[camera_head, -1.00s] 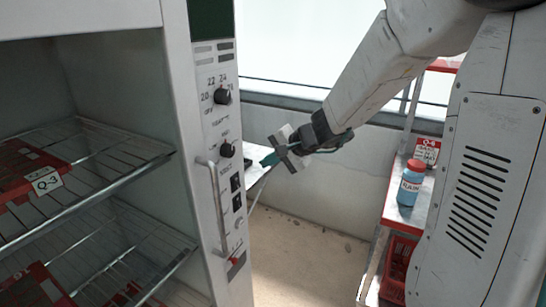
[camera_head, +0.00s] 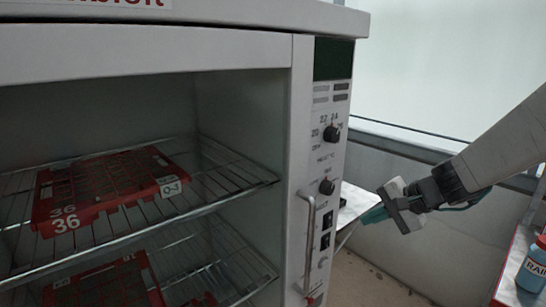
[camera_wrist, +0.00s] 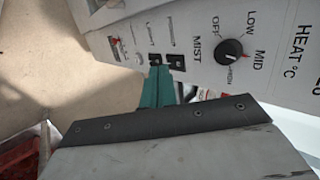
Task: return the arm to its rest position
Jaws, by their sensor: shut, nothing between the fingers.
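My gripper (camera_head: 375,215) is at the right in the head view, in front of the right side of the cabinet's control panel (camera_head: 323,165). Its teal fingers are shut with nothing between them. In the wrist view the teal fingertips (camera_wrist: 157,72) point toward the panel's lower switches, beside the MIST knob (camera_wrist: 231,51). I cannot tell how close the tips are to the panel. My arm reaches in from the right edge of the head view.
The open cabinet has wire shelves (camera_head: 225,180) with a red tray (camera_head: 105,190) marked 36 on the upper one and more red below. A vertical handle (camera_head: 309,240) stands out from the panel. A blue bottle (camera_head: 535,268) stands at the lower right. A pale wall is behind.

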